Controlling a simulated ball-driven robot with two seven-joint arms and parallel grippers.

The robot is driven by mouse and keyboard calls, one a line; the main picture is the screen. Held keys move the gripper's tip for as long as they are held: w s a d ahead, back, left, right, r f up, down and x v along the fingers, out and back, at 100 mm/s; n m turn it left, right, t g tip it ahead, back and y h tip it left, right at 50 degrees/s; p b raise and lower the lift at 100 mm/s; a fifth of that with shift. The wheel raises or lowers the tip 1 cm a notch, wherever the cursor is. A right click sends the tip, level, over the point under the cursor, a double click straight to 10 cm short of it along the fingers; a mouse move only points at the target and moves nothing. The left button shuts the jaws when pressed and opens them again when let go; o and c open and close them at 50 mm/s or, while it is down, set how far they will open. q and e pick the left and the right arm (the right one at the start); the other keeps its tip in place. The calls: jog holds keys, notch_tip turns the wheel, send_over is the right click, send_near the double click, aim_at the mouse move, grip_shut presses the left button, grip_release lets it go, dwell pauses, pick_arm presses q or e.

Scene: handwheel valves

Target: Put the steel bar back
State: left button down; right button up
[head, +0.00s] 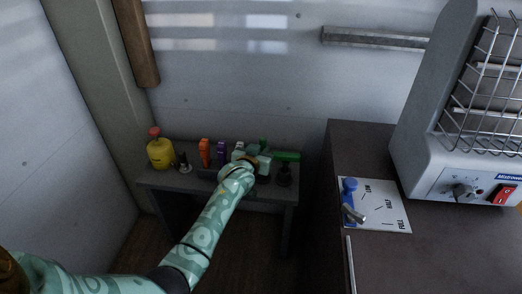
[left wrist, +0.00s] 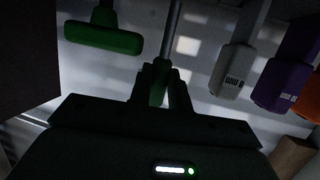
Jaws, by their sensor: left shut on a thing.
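My left gripper (head: 258,158) is over the low dark bench, at the right end of the row of tools. In the left wrist view its fingers (left wrist: 160,88) are shut on a slim grey rod, seemingly the steel bar (left wrist: 174,35), which runs up and away from them. A dark green part shows between the fingertips. In the head view the hand hides most of the held thing. A green T-shaped handle (left wrist: 104,37) is beside the fingers, apart from them; a green bar (head: 286,156) shows just right of the hand. My right gripper is not in view.
The bench (head: 163,181) also holds a yellow bottle (head: 160,153) with a red top, an orange handle (head: 204,152), a purple handle (head: 221,153) and a dark round item (head: 284,176). To the right are a dark counter (head: 450,255), a marked valve plate (head: 385,212) and a heater-like machine (head: 425,135).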

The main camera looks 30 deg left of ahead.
pick_arm(q)
jog(key=shift+f+b, duration=1.25)
jog(key=shift+f, duration=1.65)
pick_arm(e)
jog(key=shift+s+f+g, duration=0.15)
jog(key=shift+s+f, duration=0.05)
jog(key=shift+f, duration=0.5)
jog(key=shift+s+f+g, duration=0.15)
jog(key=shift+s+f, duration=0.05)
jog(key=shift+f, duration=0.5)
pick_arm(q)
jog(key=c, duration=1.2)
grip_release()
jog(key=shift+c, duration=0.2)
jog(key=p+v, duration=1)
jog(key=v, duration=0.6)
jog(key=shift+s, duration=0.15)
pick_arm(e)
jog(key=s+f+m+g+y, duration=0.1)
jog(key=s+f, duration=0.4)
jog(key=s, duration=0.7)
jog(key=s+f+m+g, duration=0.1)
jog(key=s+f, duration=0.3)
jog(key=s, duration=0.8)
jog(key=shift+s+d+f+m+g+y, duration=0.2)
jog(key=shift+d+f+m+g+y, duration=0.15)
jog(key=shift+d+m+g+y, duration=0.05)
